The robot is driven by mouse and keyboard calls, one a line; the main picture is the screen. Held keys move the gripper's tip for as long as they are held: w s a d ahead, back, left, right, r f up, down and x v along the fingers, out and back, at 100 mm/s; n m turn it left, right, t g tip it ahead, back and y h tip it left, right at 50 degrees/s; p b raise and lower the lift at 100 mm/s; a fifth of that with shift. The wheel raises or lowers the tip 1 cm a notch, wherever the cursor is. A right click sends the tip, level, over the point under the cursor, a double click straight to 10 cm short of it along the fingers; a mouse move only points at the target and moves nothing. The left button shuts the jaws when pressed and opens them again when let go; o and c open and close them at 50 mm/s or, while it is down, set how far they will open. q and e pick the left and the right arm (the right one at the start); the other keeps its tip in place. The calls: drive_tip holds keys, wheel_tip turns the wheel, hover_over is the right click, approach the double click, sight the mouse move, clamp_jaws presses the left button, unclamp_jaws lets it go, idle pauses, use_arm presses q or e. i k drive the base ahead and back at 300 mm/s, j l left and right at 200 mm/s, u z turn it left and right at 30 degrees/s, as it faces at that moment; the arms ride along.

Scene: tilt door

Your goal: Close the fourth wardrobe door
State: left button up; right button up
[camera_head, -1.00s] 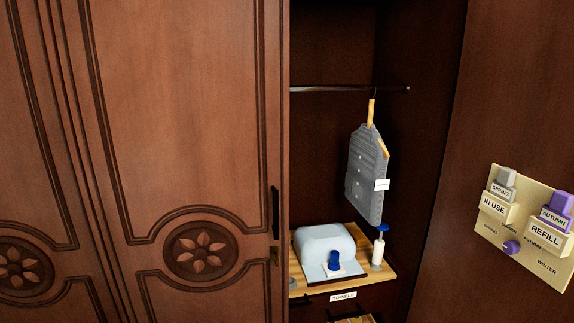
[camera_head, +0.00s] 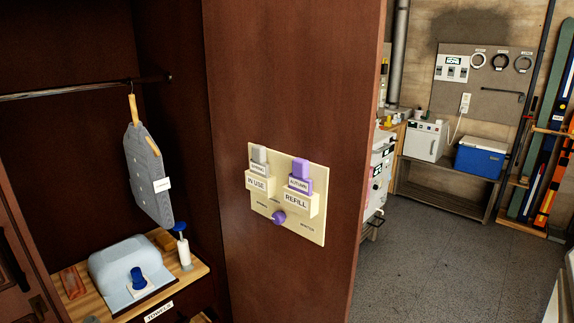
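The open wardrobe door (camera_head: 290,80) stands swung out in the middle of the view, its inner face toward me. A cream panel (camera_head: 262,205) with blocks labelled "IN USE" and "REFILL" and a purple knob is fixed on that face. To its left is the open compartment, with a hanging rail (camera_head: 80,87) and a shelf (camera_head: 95,303). Part of a closed-looking door (camera_head: 14,250) with a dark handle shows at the far left edge. The open door's handle is not visible. Neither of my grippers is in view.
A pale blue towel box (camera_head: 125,268) and a white pump bottle (camera_head: 184,252) stand on the shelf. Grey floor (camera_head: 440,265) is clear right of the door. A workbench, blue cooler (camera_head: 486,157) and skis (camera_head: 545,120) are at the back.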

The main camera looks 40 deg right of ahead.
sight(293, 79)
drive_tip(key=l+u, duration=0.1)
drive_tip(key=l, duration=0.4)
drive_tip(key=l+u, duration=0.1)
drive_tip(key=l, duration=0.45)
drive_tip(key=l+u, duration=0.1)
drive_tip(key=l, duration=0.4)
drive_tip(key=k+l+u, duration=0.1)
drive_tip(key=l, duration=0.4)
drive_tip(key=l+u, duration=0.1)
drive_tip(key=l, duration=0.4)
drive_tip(key=k+l+u, duration=0.1)
drive_tip(key=l, duration=0.4)
drive_tip(key=k+l+u, duration=0.1)
drive_tip(key=l, duration=0.4)
